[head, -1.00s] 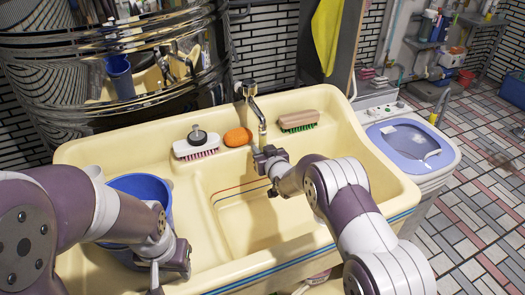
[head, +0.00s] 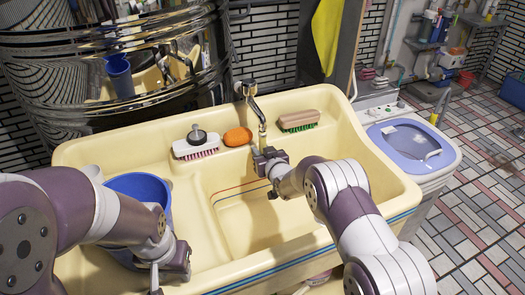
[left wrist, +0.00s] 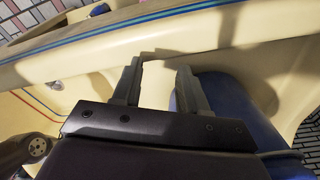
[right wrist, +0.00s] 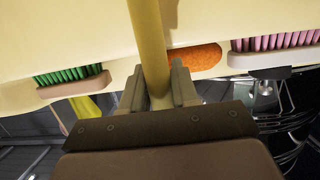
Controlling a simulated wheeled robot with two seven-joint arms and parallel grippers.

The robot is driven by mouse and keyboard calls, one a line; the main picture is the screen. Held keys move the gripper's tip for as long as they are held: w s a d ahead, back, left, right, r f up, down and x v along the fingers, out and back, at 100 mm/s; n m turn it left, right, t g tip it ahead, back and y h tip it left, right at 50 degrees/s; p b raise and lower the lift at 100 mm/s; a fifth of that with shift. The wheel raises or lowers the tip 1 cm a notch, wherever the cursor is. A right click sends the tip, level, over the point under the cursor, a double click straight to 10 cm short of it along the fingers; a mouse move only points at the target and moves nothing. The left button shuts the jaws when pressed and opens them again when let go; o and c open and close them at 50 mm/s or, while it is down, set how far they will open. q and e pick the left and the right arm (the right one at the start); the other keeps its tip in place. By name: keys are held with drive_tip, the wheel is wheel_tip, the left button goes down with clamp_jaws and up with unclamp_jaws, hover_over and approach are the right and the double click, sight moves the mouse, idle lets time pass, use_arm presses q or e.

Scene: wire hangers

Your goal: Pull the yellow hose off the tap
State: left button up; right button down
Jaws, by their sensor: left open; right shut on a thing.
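The metal tap (head: 250,92) is at the back of the cream sink, its spout pointing down. A short stretch of yellow hose (head: 262,139) shows between the spout and my right gripper (head: 266,158). In the right wrist view, my right gripper (right wrist: 158,85) is shut on the yellow hose (right wrist: 149,35), with a finger on each side. I cannot tell whether the hose end is still around the spout. My left gripper (head: 157,276) is open and empty near the sink's front left edge; its spread fingers show in the left wrist view (left wrist: 158,78).
The cream sink (head: 345,150) holds a blue bucket (head: 140,186) at left, beside my left arm. A pink-bristled brush (head: 196,147), orange sponge (head: 237,137) and green-bristled brush (head: 298,121) lie on its back ledge. A washing machine (head: 412,145) stands at right.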

use_arm(q)
drive_tip(key=shift+f+b, duration=0.55)
drive_tip(key=shift+f, duration=0.05)
use_arm(e)
drive_tip(key=shift+f, duration=0.65)
